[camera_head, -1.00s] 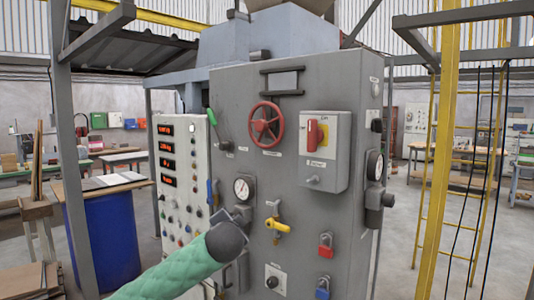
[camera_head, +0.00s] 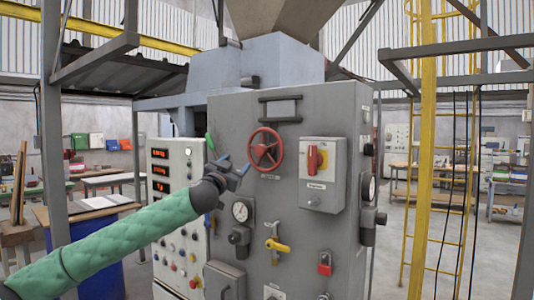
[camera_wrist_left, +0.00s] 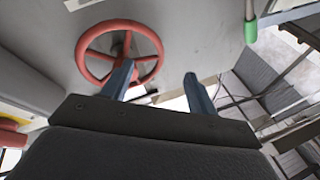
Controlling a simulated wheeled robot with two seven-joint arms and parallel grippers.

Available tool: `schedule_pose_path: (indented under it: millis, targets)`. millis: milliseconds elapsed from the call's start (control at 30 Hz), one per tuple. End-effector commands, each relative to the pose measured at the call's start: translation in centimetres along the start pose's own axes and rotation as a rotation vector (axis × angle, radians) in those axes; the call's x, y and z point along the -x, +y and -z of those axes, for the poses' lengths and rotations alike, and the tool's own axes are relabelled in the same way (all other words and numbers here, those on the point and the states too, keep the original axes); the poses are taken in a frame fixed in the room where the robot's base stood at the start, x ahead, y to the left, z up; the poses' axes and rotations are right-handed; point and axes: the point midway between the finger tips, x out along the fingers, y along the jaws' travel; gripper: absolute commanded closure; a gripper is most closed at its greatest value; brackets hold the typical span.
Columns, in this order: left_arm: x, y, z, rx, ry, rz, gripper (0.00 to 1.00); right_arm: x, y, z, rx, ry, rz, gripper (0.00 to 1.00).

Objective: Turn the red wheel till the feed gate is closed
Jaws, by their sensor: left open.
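The red wheel (camera_head: 264,150) is on the front of the grey cabinet, and its spoked rim also shows in the left wrist view (camera_wrist_left: 118,26). My left gripper (camera_head: 236,165) is open and empty, just left of and slightly below the wheel. In the left wrist view my left gripper (camera_wrist_left: 158,72) has one blue finger overlapping the lower part of the wheel and the other right of it. Contact cannot be told. A grey plate (camera_head: 281,109) sits between two dark rails above the wheel. Whether it is the feed gate is unclear. My right gripper is out of view.
A green-handled lever (camera_wrist_left: 250,31) is close to the wheel. A grey box with a red switch (camera_head: 313,158) is right of the wheel. A gauge (camera_head: 240,211) and a yellow valve handle (camera_head: 278,245) are below. A display panel (camera_head: 163,172) stands at the left.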

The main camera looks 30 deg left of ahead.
Motion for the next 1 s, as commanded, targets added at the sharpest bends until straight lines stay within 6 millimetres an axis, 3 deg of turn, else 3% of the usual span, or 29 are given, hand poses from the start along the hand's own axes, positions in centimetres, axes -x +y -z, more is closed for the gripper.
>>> schedule_pose_path:
  millis: [300, 567, 1000]
  targets:
    - [0.3, 3.4, 2.4, 0.397, 0.097, -0.216, 0.41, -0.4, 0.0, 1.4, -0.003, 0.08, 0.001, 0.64]
    - [0.0, 3.4, 2.5, 0.474, 0.089, -0.222, 0.41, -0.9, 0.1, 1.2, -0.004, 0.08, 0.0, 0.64]
    - [-2.6, 3.8, 3.1, 0.472, 0.09, -0.22, 0.41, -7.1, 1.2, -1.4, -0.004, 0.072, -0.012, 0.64]
